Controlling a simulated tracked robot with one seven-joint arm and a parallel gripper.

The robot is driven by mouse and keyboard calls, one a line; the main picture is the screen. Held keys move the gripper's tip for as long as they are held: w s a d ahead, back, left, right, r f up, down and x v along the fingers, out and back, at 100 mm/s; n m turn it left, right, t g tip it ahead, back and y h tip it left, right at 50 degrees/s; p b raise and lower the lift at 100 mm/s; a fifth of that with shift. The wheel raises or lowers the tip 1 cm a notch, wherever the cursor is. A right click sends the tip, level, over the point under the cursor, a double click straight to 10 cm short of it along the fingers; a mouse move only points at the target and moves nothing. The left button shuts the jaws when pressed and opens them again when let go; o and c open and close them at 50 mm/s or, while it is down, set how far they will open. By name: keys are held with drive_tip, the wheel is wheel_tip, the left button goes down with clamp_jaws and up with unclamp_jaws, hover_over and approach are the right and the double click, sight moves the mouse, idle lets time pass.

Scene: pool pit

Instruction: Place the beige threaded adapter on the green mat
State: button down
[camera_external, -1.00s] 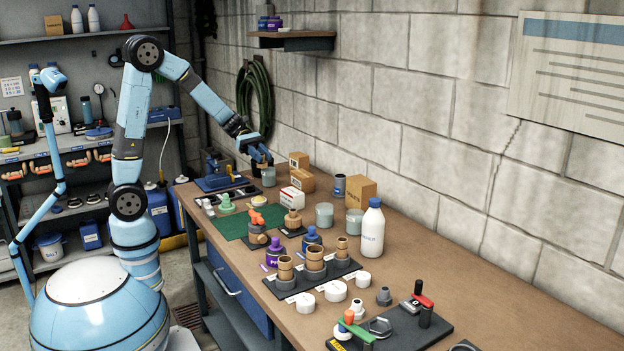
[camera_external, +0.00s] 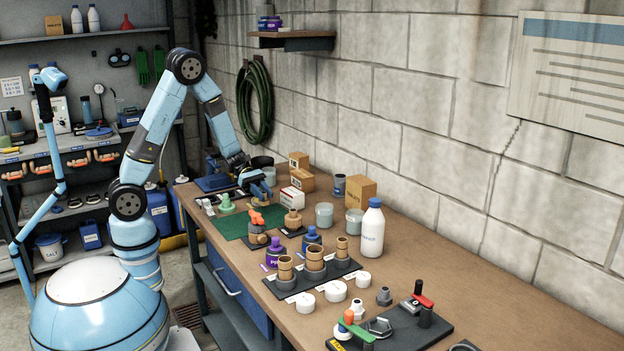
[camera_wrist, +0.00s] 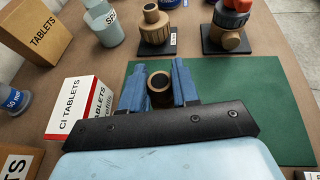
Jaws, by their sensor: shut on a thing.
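My gripper (camera_wrist: 158,72) has its two blue fingers shut on a beige-brown threaded adapter (camera_wrist: 160,90), whose round open end faces the wrist camera. In the external view my gripper (camera_external: 262,197) points down at the mat's far right edge, and the held adapter is mostly hidden there. The green mat (camera_wrist: 272,105) lies under and to the right of the fingers in the wrist view; it also shows in the external view (camera_external: 231,227). I cannot tell whether the adapter touches the mat.
A CI Tablets box (camera_wrist: 75,108) stands close left of the fingers. A beige fitting (camera_wrist: 154,30) and an orange-topped valve (camera_wrist: 230,35) stand on black bases by the mat's edge. A pale green piece (camera_external: 226,204) sits at the mat's far left. The mat's middle is mostly clear.

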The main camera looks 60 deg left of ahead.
sight(264, 204)
drive_tip(key=shift+f, duration=2.35)
drive_tip(key=c, duration=0.8)
unclamp_jaws()
